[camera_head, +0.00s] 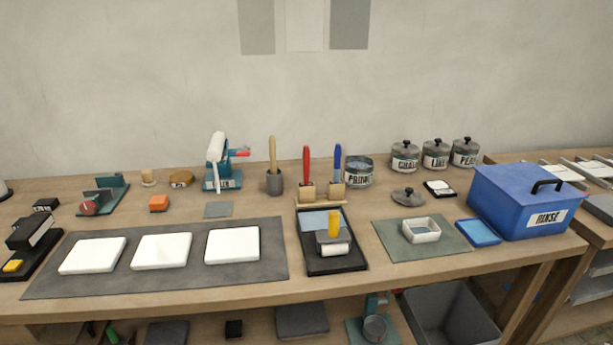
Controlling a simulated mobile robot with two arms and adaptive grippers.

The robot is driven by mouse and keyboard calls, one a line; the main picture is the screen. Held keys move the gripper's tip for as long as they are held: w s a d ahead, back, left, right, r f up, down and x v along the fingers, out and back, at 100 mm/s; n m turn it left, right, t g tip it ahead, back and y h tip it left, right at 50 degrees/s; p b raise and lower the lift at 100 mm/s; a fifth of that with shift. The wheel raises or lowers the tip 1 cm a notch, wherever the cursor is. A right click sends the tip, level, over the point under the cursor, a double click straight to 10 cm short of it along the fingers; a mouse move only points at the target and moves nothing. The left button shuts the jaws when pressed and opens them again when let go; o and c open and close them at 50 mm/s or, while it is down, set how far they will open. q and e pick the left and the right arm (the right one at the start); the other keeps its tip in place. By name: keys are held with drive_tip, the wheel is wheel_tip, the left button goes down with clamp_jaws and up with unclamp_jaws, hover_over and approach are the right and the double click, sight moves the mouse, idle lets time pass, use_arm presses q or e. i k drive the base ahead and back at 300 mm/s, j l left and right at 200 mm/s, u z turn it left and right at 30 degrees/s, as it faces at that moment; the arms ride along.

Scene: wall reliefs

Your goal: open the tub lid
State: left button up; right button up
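A blue tub (515,213) labelled "RINSE" stands at the right end of the wooden workbench. Its blue lid (512,181) lies on top and looks shut, with a black handle (547,185) toward its right side. The inside of the tub is hidden. Neither of my grippers shows in the head view.
A shallow blue tray (479,232) and a green mat (392,241) with a small white dish (421,230) lie left of the tub. Lidded tins (436,155) stand behind. A grey mat (200,279) with white slabs covers the left front of the bench.

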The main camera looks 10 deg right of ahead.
sight(527, 183)
drive_tip(key=z, duration=1.55)
